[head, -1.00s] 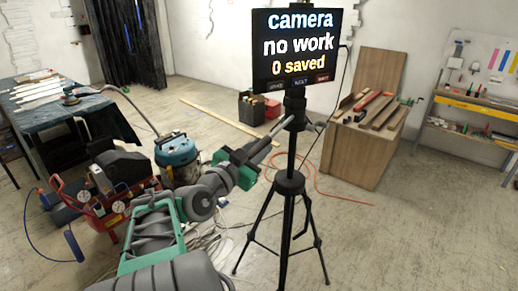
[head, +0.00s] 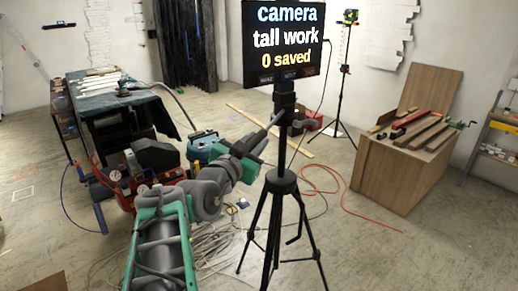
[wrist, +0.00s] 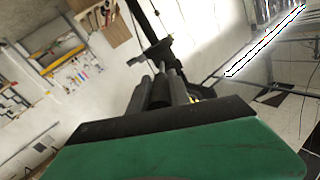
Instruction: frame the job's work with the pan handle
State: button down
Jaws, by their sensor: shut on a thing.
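A black tripod (head: 281,186) stands upright in the middle of the head view. The screen (head: 285,42) on top reads "camera", "tall work" and "0 saved", with small buttons along its lower edge. The pan handle (head: 277,118) slants down and left from the tripod head. My gripper (head: 262,133) is shut on this handle, left of the tripod head. In the wrist view, my green and black gripper (wrist: 165,92) fills the lower middle, with dark tripod parts (wrist: 150,55) beyond its fingers. The gripped part of the handle is mostly hidden.
A wooden box (head: 385,175) with clamps and boards stands at right. A second tripod (head: 343,75) with a green device stands behind. A red compressor (head: 125,192) and a draped table (head: 105,100) are at left. Cables and an orange hose (head: 345,205) lie on the floor.

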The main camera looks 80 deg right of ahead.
jog(key=shift+s+r, duration=0.1)
jog(key=c, duration=1.5)
grip_release()
jog(key=o, duration=0.3)
